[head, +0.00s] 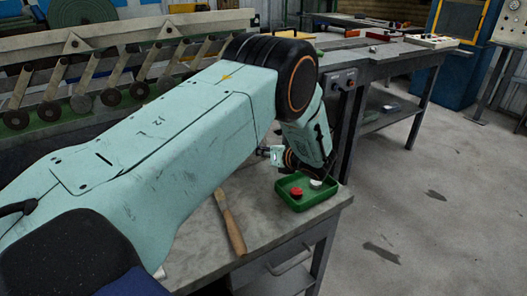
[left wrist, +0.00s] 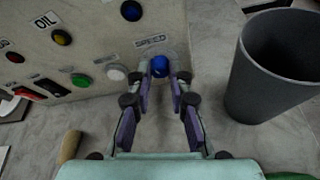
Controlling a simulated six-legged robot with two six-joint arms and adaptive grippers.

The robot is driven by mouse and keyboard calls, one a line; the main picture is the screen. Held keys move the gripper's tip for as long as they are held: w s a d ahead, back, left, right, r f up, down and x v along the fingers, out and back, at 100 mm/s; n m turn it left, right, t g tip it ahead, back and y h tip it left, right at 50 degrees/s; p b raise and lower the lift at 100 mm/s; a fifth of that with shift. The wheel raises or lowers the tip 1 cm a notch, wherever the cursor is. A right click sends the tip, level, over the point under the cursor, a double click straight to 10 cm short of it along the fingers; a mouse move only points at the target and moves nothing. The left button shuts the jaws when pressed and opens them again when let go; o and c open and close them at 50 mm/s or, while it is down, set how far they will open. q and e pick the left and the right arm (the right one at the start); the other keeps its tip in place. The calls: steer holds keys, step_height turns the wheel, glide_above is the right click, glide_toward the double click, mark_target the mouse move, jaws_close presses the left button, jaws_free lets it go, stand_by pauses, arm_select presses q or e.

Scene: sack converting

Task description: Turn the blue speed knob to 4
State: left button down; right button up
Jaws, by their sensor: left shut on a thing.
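The blue speed knob (left wrist: 159,66) is on a beige panel (left wrist: 95,50) below the word SPEED in the left wrist view. My left gripper (left wrist: 162,80) reaches up to it, one finger on each side, and is shut on the knob. The dial marks around the knob are too small to read, so I cannot tell its setting. In the head view my left gripper (head: 268,152) points left at the end of my bent arm. The arm hides the panel and knob there. My right gripper is not in view.
Several coloured buttons and lamps sit left of the knob. A dark grey cup (left wrist: 275,70) stands close right of the gripper. In the head view a green tray (head: 295,203) with red and white pieces and a wooden-handled tool (head: 230,220) lie on the bench (head: 270,228).

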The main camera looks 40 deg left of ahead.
arm_select(q)
steer(key=shift+f+m+g, duration=0.1)
steer(key=shift+m+g, duration=0.2)
steer(key=shift+m, duration=0.3)
steer(key=c, duration=1.2)
jaws_free()
steer(key=shift+w+a, duration=0.1)
steer(key=v, duration=1.2)
steer(key=shift+d+f, duration=0.15)
steer(key=shift+d, duration=0.1)
